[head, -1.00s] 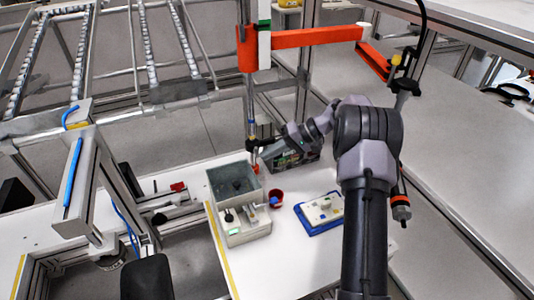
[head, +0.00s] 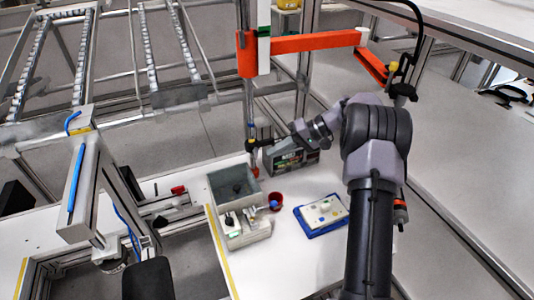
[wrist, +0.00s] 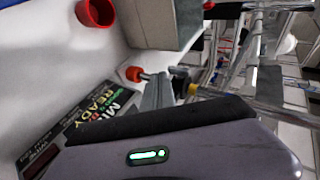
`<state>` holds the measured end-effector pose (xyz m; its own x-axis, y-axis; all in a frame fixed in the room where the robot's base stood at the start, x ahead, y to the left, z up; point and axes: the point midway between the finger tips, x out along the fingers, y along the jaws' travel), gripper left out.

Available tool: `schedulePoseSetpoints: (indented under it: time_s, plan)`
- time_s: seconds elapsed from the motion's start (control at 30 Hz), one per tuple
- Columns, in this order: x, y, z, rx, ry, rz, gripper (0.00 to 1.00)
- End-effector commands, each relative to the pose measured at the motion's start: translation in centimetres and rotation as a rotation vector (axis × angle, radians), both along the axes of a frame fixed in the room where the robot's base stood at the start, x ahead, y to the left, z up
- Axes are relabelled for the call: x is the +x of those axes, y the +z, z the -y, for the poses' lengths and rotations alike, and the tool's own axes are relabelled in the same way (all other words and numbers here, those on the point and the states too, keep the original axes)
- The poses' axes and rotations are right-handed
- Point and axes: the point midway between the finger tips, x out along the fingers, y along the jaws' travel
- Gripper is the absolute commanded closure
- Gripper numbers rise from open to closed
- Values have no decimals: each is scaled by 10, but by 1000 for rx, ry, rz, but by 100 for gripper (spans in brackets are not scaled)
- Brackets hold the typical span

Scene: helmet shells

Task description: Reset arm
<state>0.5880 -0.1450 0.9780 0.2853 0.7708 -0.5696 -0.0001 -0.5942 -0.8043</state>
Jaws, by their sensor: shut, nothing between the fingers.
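My arm reaches left over the white table (head: 285,252) in the head view. My gripper (head: 253,146) is at its end, shut and empty, in front of the metal post and above the back edge of the table. In the wrist view my gripper (wrist: 163,90) shows as grey fingers beyond its dark body. A rod with an orange-red end (wrist: 133,73) appears close to the fingers; I cannot tell whether they touch.
A grey bin (head: 233,184), a red cup (head: 275,200) and a blue tray with a white plate (head: 322,214) stand on the table. A dark labelled box (head: 290,160) is below my wrist. An orange jib arm (head: 310,42) hangs above.

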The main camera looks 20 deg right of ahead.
Motion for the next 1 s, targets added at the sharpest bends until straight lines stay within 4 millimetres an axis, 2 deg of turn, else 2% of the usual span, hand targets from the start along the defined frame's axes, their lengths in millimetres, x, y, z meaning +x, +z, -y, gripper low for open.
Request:
schedulePoseSetpoints:
  time_s: [0.03, 0.13, 0.33, 0.43, 0.47, 0.53, 0.6, 0.67, 0.73, 0.8, 0.9, 1.0]
  plan:
    - [-3, 9, 10, 1, -4, 0, 100]
    - [-7, 16, 23, 0, -4, 0, 100]
    - [-10, 20, 29, -4, -1, -2, 100]
    - [-13, 39, 14, -39, 1, -27, 100]
    - [-16, 50, 4, -63, 3, -41, 100]
    - [-32, 86, -28, -141, -1, -87, 100]
    - [-63, 125, -70, -245, -21, -135, 100]
    - [-98, 151, -102, -334, -53, -158, 100]
    - [-144, 173, -134, -427, -102, -160, 100]
    - [-195, 184, -158, -505, -160, -140, 100]
    - [-259, 183, -177, -577, -247, -84, 100]
    - [-302, 171, -184, -604, -318, -23, 100]
